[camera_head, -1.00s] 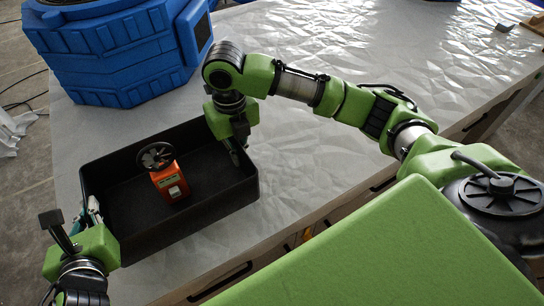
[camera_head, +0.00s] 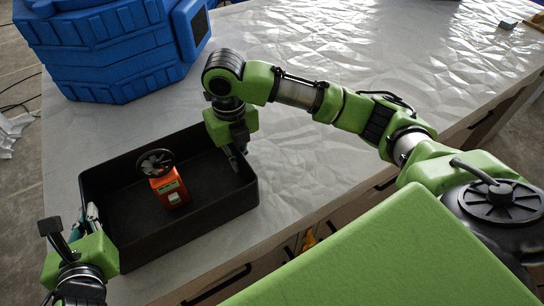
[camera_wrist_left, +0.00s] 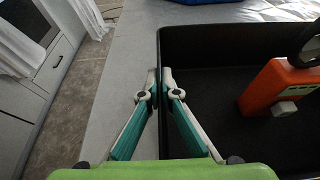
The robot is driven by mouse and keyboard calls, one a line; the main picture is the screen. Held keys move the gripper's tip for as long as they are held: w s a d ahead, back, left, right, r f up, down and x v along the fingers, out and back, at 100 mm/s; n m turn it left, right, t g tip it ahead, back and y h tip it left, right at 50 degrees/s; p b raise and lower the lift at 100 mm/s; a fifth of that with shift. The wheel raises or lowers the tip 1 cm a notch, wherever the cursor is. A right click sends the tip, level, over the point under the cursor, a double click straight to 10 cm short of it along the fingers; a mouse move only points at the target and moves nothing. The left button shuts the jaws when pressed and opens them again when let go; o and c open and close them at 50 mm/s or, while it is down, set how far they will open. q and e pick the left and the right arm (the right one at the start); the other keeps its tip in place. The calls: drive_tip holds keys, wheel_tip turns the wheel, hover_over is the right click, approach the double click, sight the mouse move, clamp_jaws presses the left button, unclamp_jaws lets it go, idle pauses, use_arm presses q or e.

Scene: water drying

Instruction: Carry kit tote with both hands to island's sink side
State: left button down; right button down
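The kit tote (camera_head: 190,232) is a black open box on or just above the white countertop; I cannot tell if it touches. It holds an orange device (camera_head: 170,190) with a black wheel on top, which also shows in the left wrist view (camera_wrist_left: 278,88). My left gripper (camera_head: 91,212) is at the tote's left wall. In the left wrist view its fingertips (camera_wrist_left: 157,82) close on the wall's rim from both sides. My right gripper (camera_head: 237,162) reaches down over the tote's right wall, one finger inside; the other finger is hidden, and the grip looks closed on the wall.
A large blue case (camera_head: 110,50) stands on the countertop (camera_head: 320,160) behind the tote. Drawers with dark handles line the counter's front edge. A small grey block (camera_head: 508,23) lies at the far right. The countertop right of the tote is clear.

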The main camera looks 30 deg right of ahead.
use_arm(q)
drive_tip(key=c, duration=2.6)
unclamp_jaws()
drive_tip(key=shift+a+f, duration=0.1)
drive_tip(key=shift+f, duration=0.1)
drive_tip(key=shift+c, duration=0.2)
use_arm(e)
drive_tip(key=c, duration=2.6)
unclamp_jaws()
drive_tip(key=shift+f, duration=0.25)
drive_tip(key=shift+c, duration=0.2)
use_arm(q)
drive_tip(key=o, duration=0.4)
drive_tip(key=shift+c, duration=0.2)
use_arm(e)
drive_tip(key=o, duration=0.4)
drive_tip(key=shift+r, duration=0.1)
drive_tip(key=shift+c, duration=0.2)
drive_tip(key=shift+r, duration=0.1)
wheel_tip(320, 180, up, 12)
drive_tip(key=shift+f, duration=0.1)
use_arm(q)
drive_tip(key=shift+r, duration=0.15)
